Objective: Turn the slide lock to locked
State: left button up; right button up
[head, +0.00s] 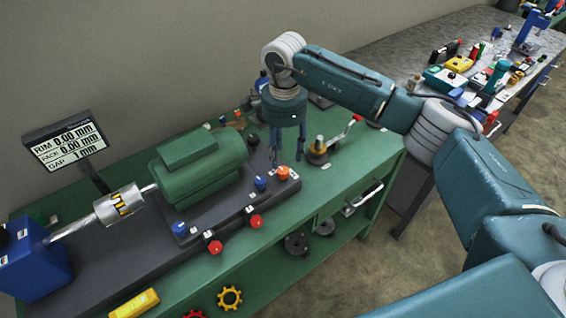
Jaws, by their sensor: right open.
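A machine with a green motor-like body (198,168) stands on a dark base on the green bench. Small controls sit on that base: an orange knob (283,173), a blue knob (260,184), another blue knob (179,228) and red knobs (256,222). A lever with a red tip (357,117) stands on a round base to the right. I cannot tell which of these is the slide lock, and labels are too small to read. My right gripper (286,156) points down, open and empty, just above and behind the orange knob. My left gripper is out of view.
A display (65,146) reading RIM, PACK and GAP stands at the left, above a blue block (33,262) and silver cylinder (119,205). A yellow block (134,303) lies at the front. A cluttered grey table (427,60) stands behind my right arm.

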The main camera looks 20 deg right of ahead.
aim_at(283, 170)
notch_tip(283, 170, down, 4)
jog(key=shift+w+r+p, duration=0.15)
jog(key=shift+p, duration=0.25)
notch_tip(283, 170, down, 3)
jog(key=shift+f+p, duration=0.1)
jog(key=shift+p, duration=0.2)
jog(key=shift+w, duration=0.1)
jog(key=c, duration=1.2)
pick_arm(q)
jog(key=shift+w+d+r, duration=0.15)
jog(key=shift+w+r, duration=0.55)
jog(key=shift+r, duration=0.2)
pick_arm(e)
jog(key=shift+o, duration=0.2)
